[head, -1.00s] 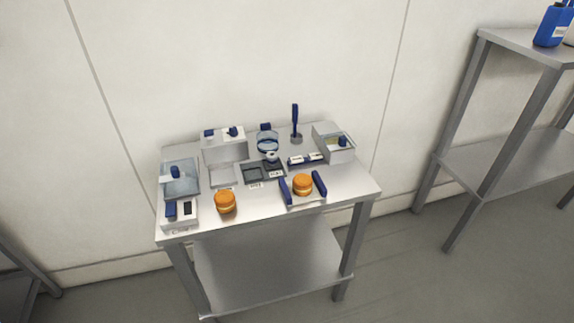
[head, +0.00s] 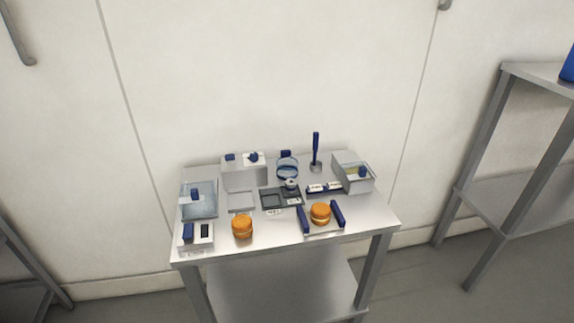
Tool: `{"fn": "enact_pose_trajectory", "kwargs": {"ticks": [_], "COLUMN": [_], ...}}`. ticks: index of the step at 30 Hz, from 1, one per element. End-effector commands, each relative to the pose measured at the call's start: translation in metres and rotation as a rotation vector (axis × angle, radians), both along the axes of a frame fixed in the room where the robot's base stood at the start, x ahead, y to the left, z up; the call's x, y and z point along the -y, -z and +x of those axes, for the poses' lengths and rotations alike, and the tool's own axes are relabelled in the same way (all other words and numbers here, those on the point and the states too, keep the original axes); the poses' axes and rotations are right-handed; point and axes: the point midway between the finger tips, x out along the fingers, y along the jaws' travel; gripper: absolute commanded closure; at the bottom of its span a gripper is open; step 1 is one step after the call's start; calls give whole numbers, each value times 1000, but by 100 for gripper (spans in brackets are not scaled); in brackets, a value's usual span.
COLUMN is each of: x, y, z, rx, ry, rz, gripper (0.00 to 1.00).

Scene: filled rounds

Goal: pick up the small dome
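A small whitish rounded piece (head: 291,183) sits at the back of a dark two-part tray (head: 270,199) near the middle of the table. Just behind it is a clear round piece with a blue band (head: 287,168), with a small blue block (head: 286,153) behind that. Both are small in the head view, and I cannot tell for sure which is the small dome. My gripper is not in view.
The metal table (head: 355,223) is crowded. Orange-brown rounds stand at front left (head: 242,227) and between blue bars (head: 320,213). A blue upright handle (head: 315,150) rises behind. An open box (head: 349,181) is at right. Shelving (head: 510,180) stands farther right.

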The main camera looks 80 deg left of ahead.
Motion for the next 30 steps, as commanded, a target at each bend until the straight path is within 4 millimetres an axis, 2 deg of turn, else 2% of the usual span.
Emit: {"fn": "enact_pose_trajectory", "kwargs": {"ticks": [2, 24, 30], "x": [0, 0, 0], "y": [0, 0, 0], "z": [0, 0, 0], "rx": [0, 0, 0], "ry": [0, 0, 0], "rz": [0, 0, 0], "gripper": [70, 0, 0]}}
